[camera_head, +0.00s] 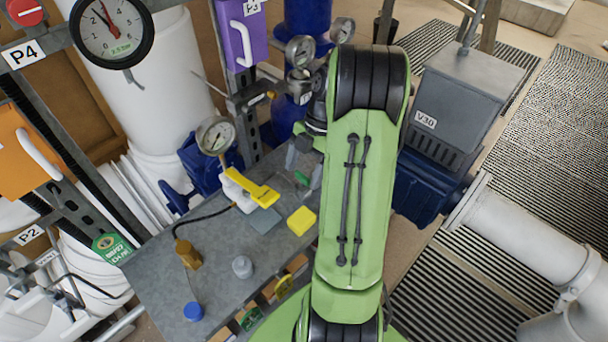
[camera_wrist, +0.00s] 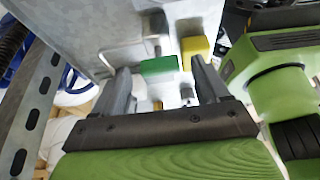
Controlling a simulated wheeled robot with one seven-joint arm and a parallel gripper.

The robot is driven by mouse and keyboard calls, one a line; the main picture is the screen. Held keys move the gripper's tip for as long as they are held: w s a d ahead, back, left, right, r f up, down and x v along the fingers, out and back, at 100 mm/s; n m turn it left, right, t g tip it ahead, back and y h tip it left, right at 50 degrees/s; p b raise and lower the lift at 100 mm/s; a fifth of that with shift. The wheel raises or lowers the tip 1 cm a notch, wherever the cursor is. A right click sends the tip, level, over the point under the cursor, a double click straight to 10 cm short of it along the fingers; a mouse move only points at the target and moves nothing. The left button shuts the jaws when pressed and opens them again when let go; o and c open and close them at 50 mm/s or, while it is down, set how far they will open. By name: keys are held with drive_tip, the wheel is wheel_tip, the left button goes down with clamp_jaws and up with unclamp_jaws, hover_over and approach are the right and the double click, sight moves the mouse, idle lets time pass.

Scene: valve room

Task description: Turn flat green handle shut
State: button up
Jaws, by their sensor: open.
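The flat green handle (camera_wrist: 159,65) shows in the wrist view as a short green bar in front of a grey metal plate, between my two fingers. My gripper (camera_wrist: 160,70) is open, with one finger on each side of the handle; I cannot tell whether either finger touches it. In the head view my gripper (camera_head: 303,168) is partly hidden by my arm, and only a small bit of the green handle (camera_head: 301,178) shows between the fingers.
A yellow block (camera_head: 301,220) and a yellow lever (camera_head: 252,188) on a white valve are close to my gripper. A gauge (camera_head: 215,136) stands behind the lever. The grey table (camera_head: 150,280) holds small blue, grey and brown parts. A grey box marked V30 (camera_head: 455,100) stands right of my arm.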

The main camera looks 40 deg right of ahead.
drive_tip(key=shift+a+f, duration=0.1)
drive_tip(key=shift+f, duration=0.15)
drive_tip(key=c, duration=1.1)
drive_tip(key=shift+o, duration=0.2)
drive_tip(key=shift+m, duration=0.4)
drive_tip(key=m+t, duration=0.1)
drive_tip(key=m, duration=0.2)
drive_tip(key=shift+s+t+b, duration=0.1)
drive_tip(key=shift+t+b, duration=0.3)
drive_tip(key=m, duration=0.2)
drive_tip(key=m+t+h+b, duration=0.1)
drive_tip(key=m, duration=0.2)
drive_tip(key=shift+s+a+t+b, duration=0.1)
drive_tip(key=shift+t+b, duration=0.2)
drive_tip(key=m+b, duration=0.1)
drive_tip(key=m, duration=0.1)
drive_tip(key=m+t+h, duration=0.1)
drive_tip(key=m, duration=0.1)
drive_tip(key=shift+a+m+h+b, duration=0.1)
drive_tip(key=shift+m+h+b, duration=0.2)
drive_tip(key=shift+b, duration=0.05)
drive_tip(key=shift+s+a+m+h+b, duration=0.1)
drive_tip(key=shift+m+h+b, duration=0.7)
drive_tip(key=shift+m, duration=1.5)
drive_tip(key=shift+r, duration=0.1)
